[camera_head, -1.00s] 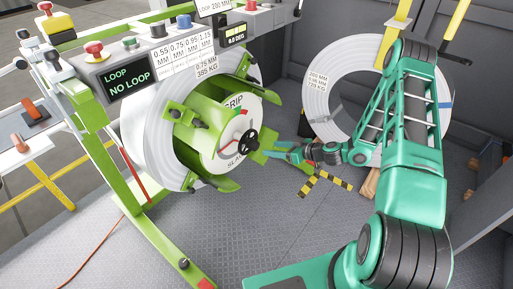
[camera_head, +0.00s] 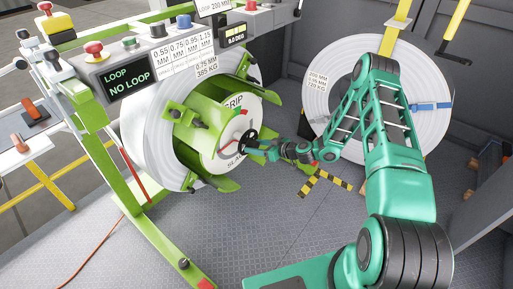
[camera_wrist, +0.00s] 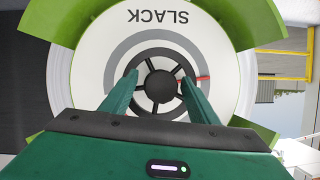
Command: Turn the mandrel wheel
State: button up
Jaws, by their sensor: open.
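The mandrel wheel is a small black handwheel (camera_head: 248,135) on the white front face of the green mandrel. The face has a GRIP and SLACK dial with a red pointer mark. In the wrist view the wheel (camera_wrist: 160,86) is centred, with spokes and a dark round hub. My gripper (camera_head: 257,146) is at the wheel from the right. In the wrist view my gripper (camera_wrist: 158,78) is open, its two green fingers on either side of the hub and overlapping the wheel's rim. I cannot tell whether they touch it.
A white coil (camera_head: 150,130) sits around the mandrel (camera_head: 226,184). A control panel (camera_head: 130,68) reading "NO LOOP" stands at upper left. Another large coil (camera_head: 335,100) leans at the back wall behind my arm. Yellow-black floor tape (camera_head: 325,180) and open floor lie below.

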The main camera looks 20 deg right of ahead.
jog(key=c, duration=1)
jog(key=shift+w, duration=0.1)
jog(key=shift+c, duration=0.2)
jog(key=shift+d, duration=0.1)
